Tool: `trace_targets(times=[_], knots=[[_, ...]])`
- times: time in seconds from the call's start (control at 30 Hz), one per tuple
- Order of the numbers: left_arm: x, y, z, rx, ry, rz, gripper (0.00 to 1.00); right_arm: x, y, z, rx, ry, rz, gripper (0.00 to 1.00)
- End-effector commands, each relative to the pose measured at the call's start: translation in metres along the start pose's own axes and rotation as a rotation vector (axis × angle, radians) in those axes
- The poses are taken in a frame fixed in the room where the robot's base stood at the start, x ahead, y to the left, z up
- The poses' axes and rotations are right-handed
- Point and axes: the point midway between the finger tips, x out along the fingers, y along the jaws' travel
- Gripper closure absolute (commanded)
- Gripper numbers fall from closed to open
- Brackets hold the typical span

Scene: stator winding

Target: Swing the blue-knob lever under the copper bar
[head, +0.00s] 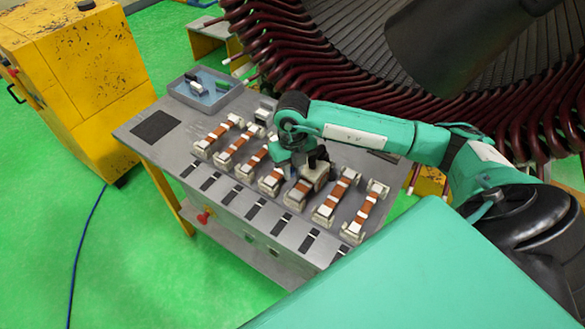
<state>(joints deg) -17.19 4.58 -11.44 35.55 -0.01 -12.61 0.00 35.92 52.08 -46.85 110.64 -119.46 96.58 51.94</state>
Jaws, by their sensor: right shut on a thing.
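On the grey bench (155,160), several copper bars stand in a slanting row, each between pale end holders; one is the copper bar (348,184) just right of my right gripper. My right gripper (314,161) points down over a middle station of the row. Its dark fingers are shut at the top of a pale block (316,173), which covers the far part of that station's bar. I cannot make out a blue knob or its lever; the gripper and block hide much of that station. My left gripper is not in view.
A blue-grey tray (177,93) with small parts sits at the bench's far left. The large stator with dark red coil ends (290,60) stands behind. A yellow cabinet (85,70) is at left. Dark slots (252,211) line the bench front.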

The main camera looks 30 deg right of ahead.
Motion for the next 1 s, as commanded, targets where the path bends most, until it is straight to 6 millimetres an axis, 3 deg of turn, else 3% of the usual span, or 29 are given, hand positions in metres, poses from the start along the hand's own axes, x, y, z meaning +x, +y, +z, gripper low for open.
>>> trace_targets(times=[0.37, 0.4, 0.5, 0.83, 1.0], knots=[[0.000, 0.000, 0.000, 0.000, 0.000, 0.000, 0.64, 0.000, 0.000, 0.000, 0.001, -0.001, -0.001, 1.00], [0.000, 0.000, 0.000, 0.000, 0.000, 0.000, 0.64, 0.000, 0.000, 0.000, 0.001, -0.001, -0.001, 0.73], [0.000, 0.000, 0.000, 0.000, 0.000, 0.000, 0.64, 0.000, 0.000, 0.000, 0.001, 0.000, -0.001, 0.57], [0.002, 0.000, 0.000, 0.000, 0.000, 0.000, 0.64, -0.003, 0.000, 0.001, 0.000, -0.002, 0.000, 0.57], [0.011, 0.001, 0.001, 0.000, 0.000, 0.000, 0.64, -0.024, 0.000, 0.001, 0.000, -0.006, 0.000, 0.57]])
